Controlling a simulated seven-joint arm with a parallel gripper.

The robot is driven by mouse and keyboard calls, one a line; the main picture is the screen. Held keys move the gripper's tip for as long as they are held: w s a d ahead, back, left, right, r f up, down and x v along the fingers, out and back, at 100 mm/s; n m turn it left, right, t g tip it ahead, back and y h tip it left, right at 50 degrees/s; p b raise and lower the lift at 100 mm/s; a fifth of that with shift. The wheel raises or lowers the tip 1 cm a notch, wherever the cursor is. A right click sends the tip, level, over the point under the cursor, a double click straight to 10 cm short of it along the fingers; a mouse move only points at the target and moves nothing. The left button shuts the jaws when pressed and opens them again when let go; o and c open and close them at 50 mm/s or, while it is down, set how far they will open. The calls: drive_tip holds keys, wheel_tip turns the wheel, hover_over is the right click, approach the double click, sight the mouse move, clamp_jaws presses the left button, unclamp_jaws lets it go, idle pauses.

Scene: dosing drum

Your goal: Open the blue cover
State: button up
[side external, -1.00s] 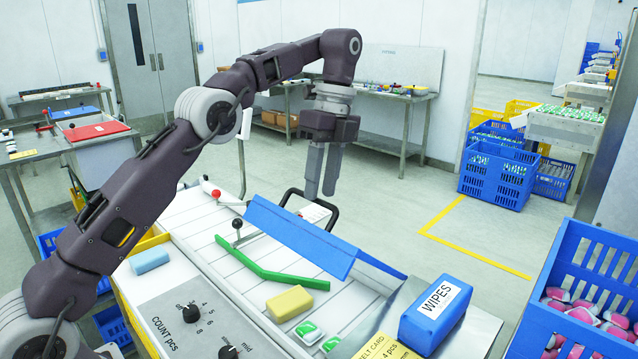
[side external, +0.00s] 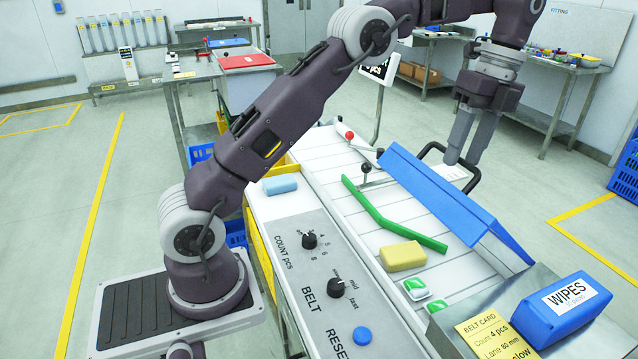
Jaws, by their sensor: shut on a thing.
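The blue cover (side external: 440,192) is a long sloped panel lying across the white slatted belt, with a ridge along its upper edge. A black loop handle (side external: 478,183) sticks out behind its far side. My gripper (side external: 462,163) points down behind the cover at this handle. Its fingers are shut on the handle, though the contact is partly hidden and the fingertips are hard to make out.
A green bar (side external: 385,218) lies diagonally on the belt (side external: 345,165), near a yellow block (side external: 403,256) and green-and-white packs (side external: 416,288). A blue WIPES pack (side external: 562,308) is at the front right. Knobs and a blue button (side external: 362,336) sit on the control panel.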

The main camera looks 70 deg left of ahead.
sight(425, 189)
drive_tip(key=s+f, duration=0.6)
drive_tip(key=s, duration=0.1)
drive_tip(key=shift+s+f, duration=0.3)
drive_tip(key=shift+f, duration=0.1)
drive_tip(key=s+f, duration=0.4)
drive_tip(key=f, duration=0.4)
drive_tip(key=s+r+n+t, duration=0.25)
drive_tip(key=r+n, duration=0.25)
drive_tip(key=r, duration=0.8)
drive_tip(key=s+d+r+n+t, duration=0.2)
drive_tip(key=s+n+t, duration=0.3)
drive_tip(key=s+n, duration=0.8)
drive_tip(key=s, duration=0.3)
drive_tip(key=shift+r, duration=0.1)
